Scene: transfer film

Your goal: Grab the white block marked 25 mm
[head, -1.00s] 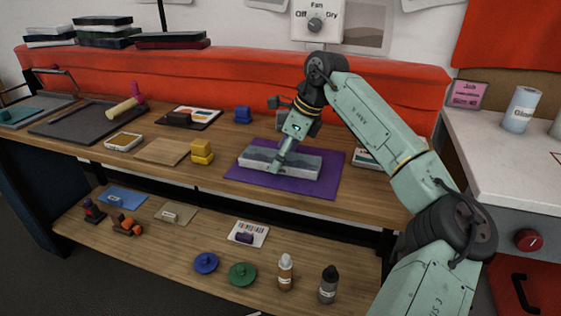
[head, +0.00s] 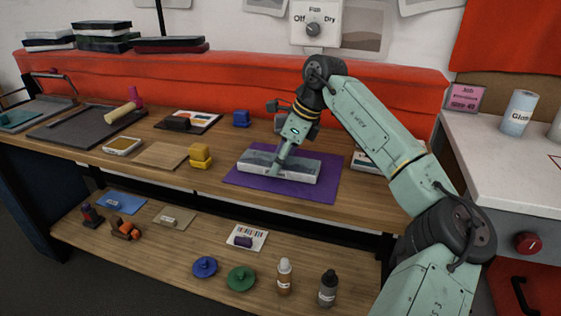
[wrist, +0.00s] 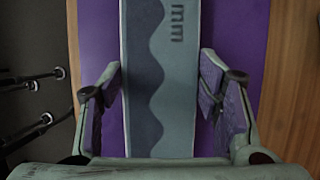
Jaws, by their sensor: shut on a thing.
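A long pale grey-white block (head: 305,176) with a dark wavy band along its top lies on a purple mat (head: 325,190) on the workbench. In the wrist view the block (wrist: 160,75) runs away from me, with "mm" printed on its top; the number is not visible. My gripper (head: 279,172) reaches down over the block's front side. The lower finger contact is partly hidden.
A yellow block (head: 200,156) and a wooden board (head: 160,156) sit left of the mat. Another pale block (head: 362,160) is partly behind my arm. The lower shelf holds bottles (head: 285,277) and coloured discs (head: 241,279).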

